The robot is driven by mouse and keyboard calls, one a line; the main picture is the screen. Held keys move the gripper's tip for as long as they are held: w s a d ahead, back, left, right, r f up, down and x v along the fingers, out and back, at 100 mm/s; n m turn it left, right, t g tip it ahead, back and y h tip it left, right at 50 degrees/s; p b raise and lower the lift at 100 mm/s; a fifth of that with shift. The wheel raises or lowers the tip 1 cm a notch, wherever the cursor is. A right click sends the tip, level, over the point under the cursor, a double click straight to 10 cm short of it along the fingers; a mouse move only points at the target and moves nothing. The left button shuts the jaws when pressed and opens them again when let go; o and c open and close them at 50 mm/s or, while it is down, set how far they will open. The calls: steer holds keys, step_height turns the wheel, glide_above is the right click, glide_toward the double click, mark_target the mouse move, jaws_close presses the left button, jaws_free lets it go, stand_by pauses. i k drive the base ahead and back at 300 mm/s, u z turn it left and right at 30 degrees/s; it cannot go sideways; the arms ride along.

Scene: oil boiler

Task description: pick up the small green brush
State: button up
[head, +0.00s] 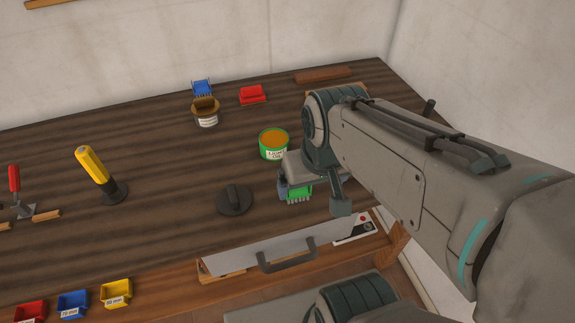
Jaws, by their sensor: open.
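The small green brush (299,191) is on the dark wooden worktop, right of centre in the head view. Its green body and pale bristles show below the end of my arm, which hides its upper part. My gripper (311,194) is right over the brush, with one dark finger low on its right side. The jaws are open. I cannot tell whether they touch the brush.
A green-rimmed tin (274,145) stands just behind the brush, and a dark round knob (234,200) is to its left. A grey panel with a handle (285,246) is in front. A yellow-handled tool (94,170) stands farther left.

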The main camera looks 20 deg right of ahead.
mark_target(297, 193)
steer(key=k, duration=0.5)
steer(key=u, duration=1.8)
steer(key=i, duration=0.95)
steer(key=z, duration=2.4)
